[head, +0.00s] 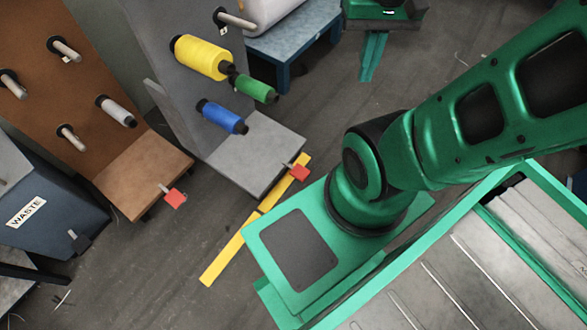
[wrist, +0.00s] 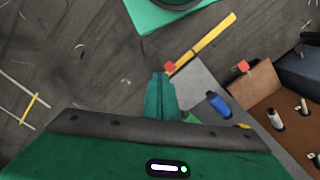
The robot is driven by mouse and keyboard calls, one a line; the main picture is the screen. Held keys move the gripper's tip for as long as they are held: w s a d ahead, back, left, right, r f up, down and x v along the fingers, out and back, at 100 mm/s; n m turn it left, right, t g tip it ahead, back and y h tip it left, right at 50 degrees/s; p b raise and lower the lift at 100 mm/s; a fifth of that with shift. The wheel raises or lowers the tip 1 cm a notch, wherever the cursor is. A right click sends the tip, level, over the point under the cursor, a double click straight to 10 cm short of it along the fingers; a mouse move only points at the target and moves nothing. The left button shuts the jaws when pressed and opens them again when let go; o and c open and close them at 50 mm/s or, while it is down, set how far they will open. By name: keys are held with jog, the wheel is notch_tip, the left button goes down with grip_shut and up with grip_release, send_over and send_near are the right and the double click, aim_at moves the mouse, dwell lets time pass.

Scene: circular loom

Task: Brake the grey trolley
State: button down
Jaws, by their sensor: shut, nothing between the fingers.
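The grey trolley (head: 255,158) has an upright grey panel with pegs and a flat base. A red pedal (head: 300,172) on a short metal lever sticks out at the base's front edge, beside a yellow floor line; I cannot tell whether it is up or down. In the wrist view the grey base (wrist: 202,80) and its red pedal (wrist: 168,67) lie just beyond my fingers. My gripper (head: 367,76) is shut and empty, right of the grey trolley in the head view and apart from the pedal. It also shows in the wrist view (wrist: 159,76), partly covering the trolley.
A brown trolley (head: 140,178) with its own red pedal (head: 175,198) stands left of the grey one. A blue waste bin (head: 50,205) is further left. Yellow, green and blue spools jut from the grey panel. A blue table (head: 290,45) stands behind. Floor before the pedals is clear.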

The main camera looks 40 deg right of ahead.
jog(key=w+d+f+n+h, duration=0.1)
jog(key=w+d+f+n, duration=0.2)
jog(key=w+f+n, duration=0.6)
jog(key=w+d+f+n, duration=0.3)
jog(key=w+f+n, duration=0.3)
jog(key=w+f, duration=0.65)
jog(key=n, duration=1.3)
send_over(300, 173)
notch_tip(300, 173, down, 37)
jog(key=shift+y, duration=0.4)
notch_tip(300, 173, down, 14)
jog(key=shift+w, duration=0.1)
